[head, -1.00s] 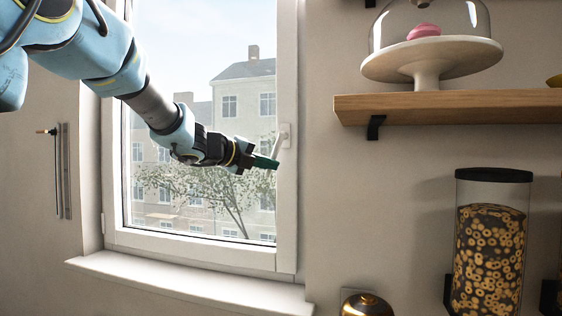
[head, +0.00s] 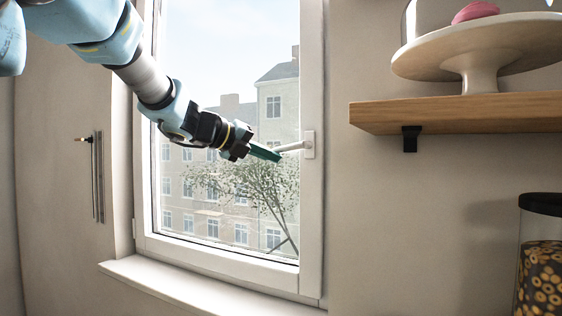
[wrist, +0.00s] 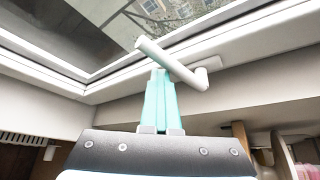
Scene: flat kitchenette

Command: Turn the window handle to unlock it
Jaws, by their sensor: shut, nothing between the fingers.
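The white window handle (head: 292,147) sits on the right side of the window frame (head: 312,210). Its lever points left from its base, close to level, in the head view. My gripper (head: 278,157) is shut and empty, with its green fingers just below the free end of the lever. In the wrist view the lever (wrist: 170,60) crosses just past the tips of my shut fingers (wrist: 159,75). They are touching or very close; I cannot tell which. The window looks closed.
A wooden shelf (head: 450,114) with a cake stand (head: 480,62) is on the wall to the right. A jar of cereal rings (head: 541,270) stands below it. The window sill (head: 190,290) is clear where it shows. Thin rods (head: 97,180) hang on the left wall.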

